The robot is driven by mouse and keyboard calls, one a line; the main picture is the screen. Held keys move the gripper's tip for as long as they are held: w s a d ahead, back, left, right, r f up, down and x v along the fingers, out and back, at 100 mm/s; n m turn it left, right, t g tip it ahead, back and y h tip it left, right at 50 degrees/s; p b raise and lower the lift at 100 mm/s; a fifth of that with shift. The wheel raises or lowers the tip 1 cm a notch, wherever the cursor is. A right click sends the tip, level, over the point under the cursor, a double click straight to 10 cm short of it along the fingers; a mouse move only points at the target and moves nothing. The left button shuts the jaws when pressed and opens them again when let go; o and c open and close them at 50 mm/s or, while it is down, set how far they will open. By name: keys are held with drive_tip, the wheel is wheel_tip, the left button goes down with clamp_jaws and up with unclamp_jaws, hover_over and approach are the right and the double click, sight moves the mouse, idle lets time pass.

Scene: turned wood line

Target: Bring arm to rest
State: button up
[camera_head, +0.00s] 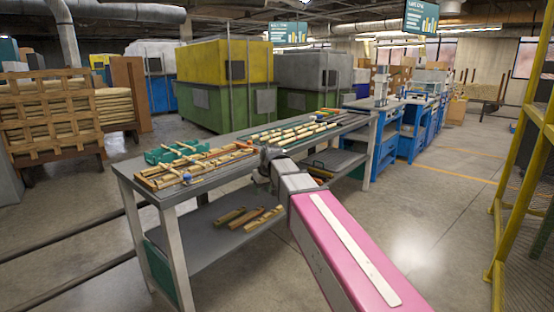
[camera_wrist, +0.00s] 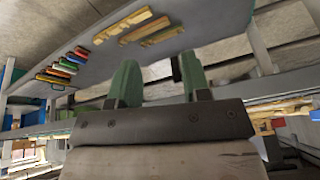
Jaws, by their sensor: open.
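My gripper (camera_wrist: 158,75) shows in the wrist view with two green fingers apart and nothing between them. In the head view my pink arm reaches from the lower right to the front edge of the long grey workbench (camera_head: 222,170). The gripper end there is dark and small, and its fingers cannot be made out. I cannot tell from the head view how close it is to the bench edge.
On the bench lie wooden turned pieces in a tray (camera_head: 160,180), a green holder (camera_head: 168,154) and rows of sticks. The lower shelf (camera_head: 200,232) holds several wood pieces. Yellow fencing (camera_head: 505,180) stands right; the floor (camera_head: 440,215) between is clear.

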drive_tip(key=s+d+f+m+g+h, duration=0.1)
drive_tip(key=s+d+f+m, duration=0.2)
drive_tip(key=s+d+f, duration=0.6)
drive_tip(key=s+d+f+m+g+h, duration=0.1)
drive_tip(key=s+d+f+m+g, duration=0.1)
drive_tip(key=s+d+f, duration=0.8)
drive_tip(key=d+f+m, duration=0.1)
drive_tip(key=d+f, duration=0.5)
drive_tip(key=shift+s+h, duration=0.15)
drive_tip(key=shift+h, duration=0.25)
